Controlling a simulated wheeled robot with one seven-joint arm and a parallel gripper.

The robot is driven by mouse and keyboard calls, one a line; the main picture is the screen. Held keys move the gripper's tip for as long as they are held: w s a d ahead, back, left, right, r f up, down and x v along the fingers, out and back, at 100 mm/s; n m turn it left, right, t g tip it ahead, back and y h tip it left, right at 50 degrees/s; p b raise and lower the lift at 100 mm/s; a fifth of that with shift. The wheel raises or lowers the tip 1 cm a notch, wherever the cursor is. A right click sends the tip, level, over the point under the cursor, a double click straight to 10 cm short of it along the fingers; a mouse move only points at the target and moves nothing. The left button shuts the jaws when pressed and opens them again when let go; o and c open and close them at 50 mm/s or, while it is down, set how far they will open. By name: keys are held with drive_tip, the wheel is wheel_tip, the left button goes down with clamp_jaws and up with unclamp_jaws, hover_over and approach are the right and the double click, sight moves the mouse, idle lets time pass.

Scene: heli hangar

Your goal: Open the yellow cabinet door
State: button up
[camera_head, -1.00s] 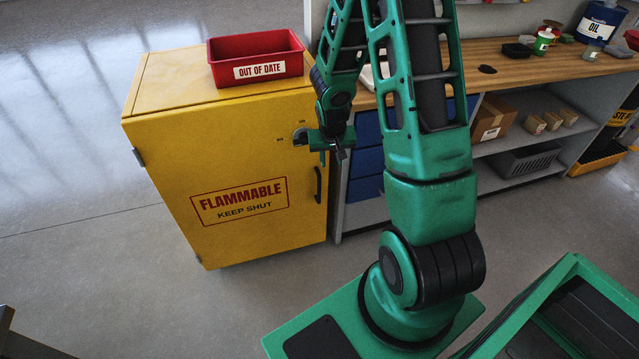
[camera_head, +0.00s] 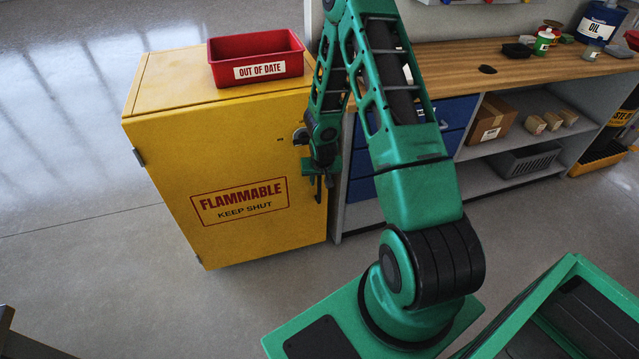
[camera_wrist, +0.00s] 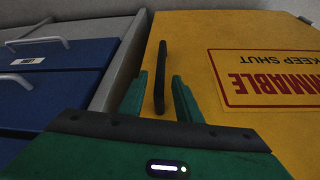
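The yellow cabinet (camera_head: 225,170) stands at the left, and its door with the "FLAMMABLE KEEP SHUT" label is shut. Its dark vertical handle (camera_wrist: 160,78) is near the door edge beside the blue drawers. My gripper (camera_wrist: 162,92) is open, with one green finger on each side of the handle's lower part in the wrist view. I cannot tell whether the fingers touch it. In the head view my gripper (camera_head: 319,178) is in front of the door's right edge and hides most of the handle. A round lock (camera_head: 300,136) is partly hidden just above it.
A red "OUT OF DATE" bin (camera_head: 256,58) sits on the cabinet top. A wooden workbench (camera_head: 480,62) with blue drawers (camera_wrist: 45,75) stands close on the handle side.

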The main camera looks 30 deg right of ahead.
drive_tip(key=shift+x, duration=1.55)
drive_tip(key=shift+c, duration=0.7)
